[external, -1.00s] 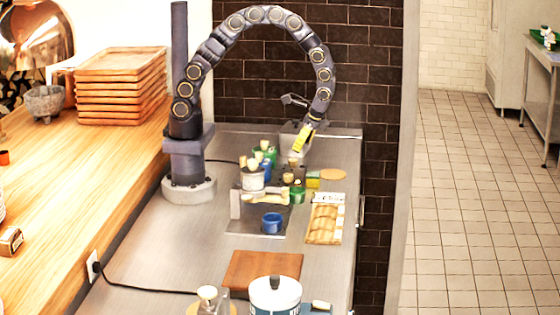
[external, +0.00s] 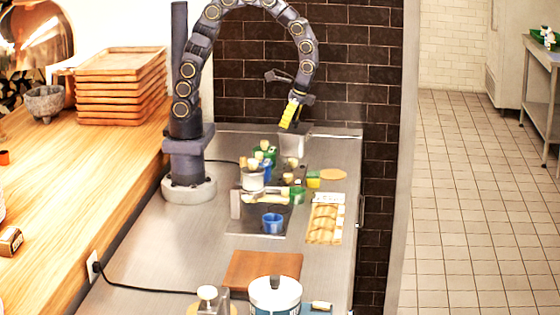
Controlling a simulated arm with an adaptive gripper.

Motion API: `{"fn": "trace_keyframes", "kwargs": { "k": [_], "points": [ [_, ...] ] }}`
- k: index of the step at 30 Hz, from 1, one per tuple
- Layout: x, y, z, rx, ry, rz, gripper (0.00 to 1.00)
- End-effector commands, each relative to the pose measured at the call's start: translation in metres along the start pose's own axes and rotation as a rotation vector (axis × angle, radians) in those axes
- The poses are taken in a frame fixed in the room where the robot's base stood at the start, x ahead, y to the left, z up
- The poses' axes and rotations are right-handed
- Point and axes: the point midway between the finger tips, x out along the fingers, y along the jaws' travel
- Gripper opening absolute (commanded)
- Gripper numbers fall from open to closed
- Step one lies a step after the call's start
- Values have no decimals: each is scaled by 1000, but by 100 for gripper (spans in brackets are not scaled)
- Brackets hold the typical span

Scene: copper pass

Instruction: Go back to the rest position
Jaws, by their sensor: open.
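My gripper (external: 288,122) hangs at the end of the arched arm in the external view. It has yellow fingers pointing down and is open, with nothing seen between the fingers. It is above a light grey container (external: 293,144) at the far end of the steel counter (external: 190,245). The fingertips look close to the container's rim in the picture, but I cannot tell the exact gap.
Several small pots and bottles stand mid-counter, among them a white pot (external: 253,181) and a blue cup (external: 272,223). A package of bread-like pieces (external: 325,222) lies right of them. A brown board (external: 262,270) and a white lidded pot (external: 275,292) are nearer. A dark brick wall (external: 345,80) stands behind.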

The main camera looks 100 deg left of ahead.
Motion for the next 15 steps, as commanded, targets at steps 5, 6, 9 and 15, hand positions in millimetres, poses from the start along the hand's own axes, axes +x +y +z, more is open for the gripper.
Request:
{"fn": "trace_keyframes", "kwargs": {
  "k": [5,6,9,15],
  "points": [
    [-33,25,55,-43,60,3,59],
    [-37,30,67,-55,70,3,59],
    [-45,43,99,-92,96,10,59],
    [-46,64,153,-170,145,30,59]
  ]
}}
